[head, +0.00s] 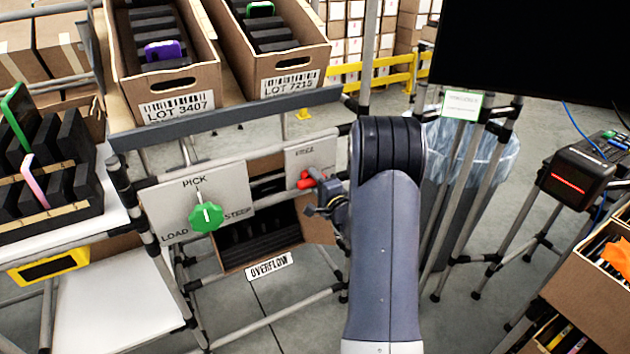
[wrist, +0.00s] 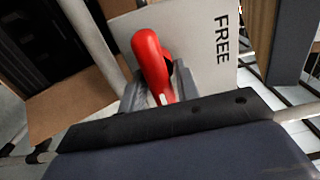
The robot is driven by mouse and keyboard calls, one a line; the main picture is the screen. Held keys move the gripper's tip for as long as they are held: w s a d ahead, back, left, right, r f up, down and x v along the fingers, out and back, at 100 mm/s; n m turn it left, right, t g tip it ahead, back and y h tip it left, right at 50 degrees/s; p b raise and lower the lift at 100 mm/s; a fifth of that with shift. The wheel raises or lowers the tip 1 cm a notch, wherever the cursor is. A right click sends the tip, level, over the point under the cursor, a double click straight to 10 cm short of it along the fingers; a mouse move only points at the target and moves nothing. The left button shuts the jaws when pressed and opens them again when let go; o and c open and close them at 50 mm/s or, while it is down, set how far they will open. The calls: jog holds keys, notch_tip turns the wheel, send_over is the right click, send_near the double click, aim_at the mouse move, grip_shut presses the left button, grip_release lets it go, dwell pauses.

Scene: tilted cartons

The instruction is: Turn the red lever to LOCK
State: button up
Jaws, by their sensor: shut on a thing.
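The red lever (head: 308,180) is on a small light plate (head: 312,158) on the front of the cart, right of the green knob. It also shows in the wrist view (wrist: 151,60), where its plate carries the word FREE (wrist: 222,36). The LOCK word is not visible in either view. My gripper (head: 320,190) is at the lever, and in the wrist view its fingers (wrist: 158,88) are shut on the lever's handle. Part of the lever and plate is hidden by my gripper and arm.
A green knob (head: 206,217) on a panel marked PICK, LOAD and STEEP stands left. An open carton (head: 262,245) above the OVERFLOW label (head: 270,266) sits below the lever. Two lot cartons (head: 175,106) (head: 290,82) are above. A clear bag-lined bin (head: 450,160) is on the right.

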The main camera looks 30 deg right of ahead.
jog(key=shift+f, duration=0.1)
jog(key=o, duration=0.7)
jog(key=shift+o, duration=0.2)
jog(key=shift+s, duration=0.1)
jog(key=s, duration=1)
jog(key=shift+s+d, duration=0.2)
jog(key=shift+s, duration=0.15)
jog(key=w, duration=1.1)
jog(key=shift+a, duration=0.2)
jog(key=shift+s, duration=0.1)
